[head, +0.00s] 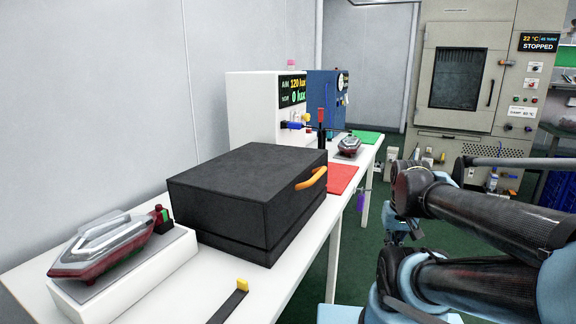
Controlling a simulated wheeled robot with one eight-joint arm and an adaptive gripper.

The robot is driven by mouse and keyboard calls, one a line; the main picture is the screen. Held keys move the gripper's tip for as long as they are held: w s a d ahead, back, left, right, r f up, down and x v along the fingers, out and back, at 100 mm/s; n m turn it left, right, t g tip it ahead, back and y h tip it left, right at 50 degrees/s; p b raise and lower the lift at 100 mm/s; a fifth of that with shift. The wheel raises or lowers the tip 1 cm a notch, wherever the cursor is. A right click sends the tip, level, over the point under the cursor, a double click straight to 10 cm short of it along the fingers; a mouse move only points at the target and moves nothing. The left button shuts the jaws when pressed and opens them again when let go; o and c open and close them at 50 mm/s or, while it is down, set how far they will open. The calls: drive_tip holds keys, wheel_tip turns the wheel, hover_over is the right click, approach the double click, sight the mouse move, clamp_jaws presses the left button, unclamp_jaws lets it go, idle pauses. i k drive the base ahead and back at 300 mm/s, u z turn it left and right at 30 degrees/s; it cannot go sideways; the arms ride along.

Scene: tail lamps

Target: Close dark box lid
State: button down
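The dark box (237,198) stands on the white bench in the middle of the head view. Its lid lies flat over the box with no open gap visible, and a seam runs low around the sides. An orange handle (311,179) sticks out from its right-hand face. My arm reaches in from the right and is apart from the box. The end of my arm, with what seems to be my gripper (396,238), hangs beyond the bench's right edge. Its fingers are too small and hidden to read. Nothing touches the box handle.
A tail lamp (105,246) sits on a white stand left of the box. Another tail lamp (349,147) lies farther back. A red mat (342,179) lies beside the box, and a green mat (366,136) lies beyond. A black strip with a yellow end (229,304) is in front.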

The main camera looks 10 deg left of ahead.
sight(251, 193)
drive_tip(key=u, duration=0.15)
drive_tip(key=k, duration=0.9)
drive_tip(key=z, duration=0.6)
